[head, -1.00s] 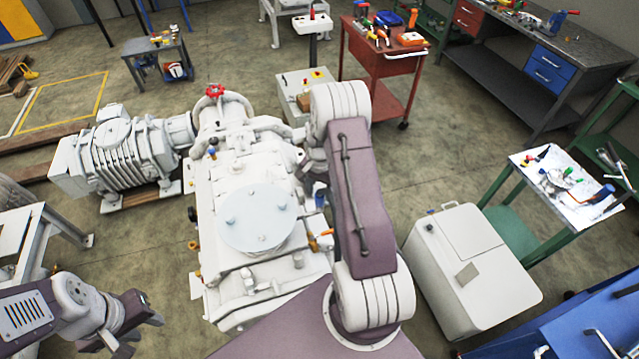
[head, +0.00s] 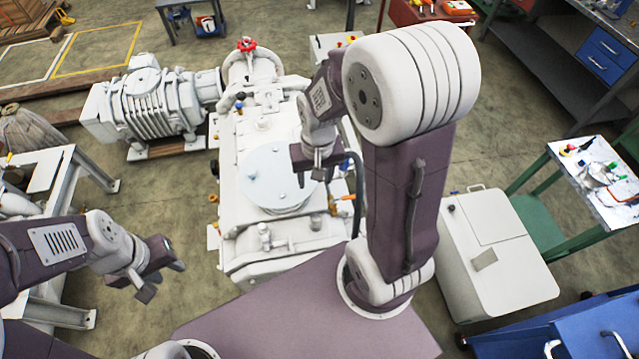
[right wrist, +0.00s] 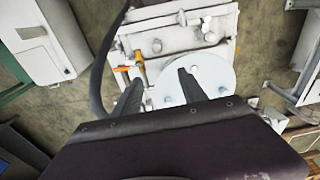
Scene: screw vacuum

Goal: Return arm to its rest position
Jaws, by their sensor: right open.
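My right arm rises from my base and bends at the elbow in the head view. My right gripper (head: 318,170) points down over the right part of the white vacuum pump (head: 255,125), near the round pale plate (head: 277,178) on its top. In the right wrist view its two dark fingers (right wrist: 160,90) are spread with nothing between them, and the round plate (right wrist: 212,75) lies below. My left gripper (head: 160,268) is at the lower left in the head view, jaws apart and empty, over the floor between the metal stand and the pump.
A white cabinet (head: 500,255) stands right of the pump. A green cart with tools (head: 600,180) and a blue cart (head: 590,325) are further right. A metal stand (head: 60,200) is at the left. A ribbed motor unit (head: 150,105) adjoins the pump.

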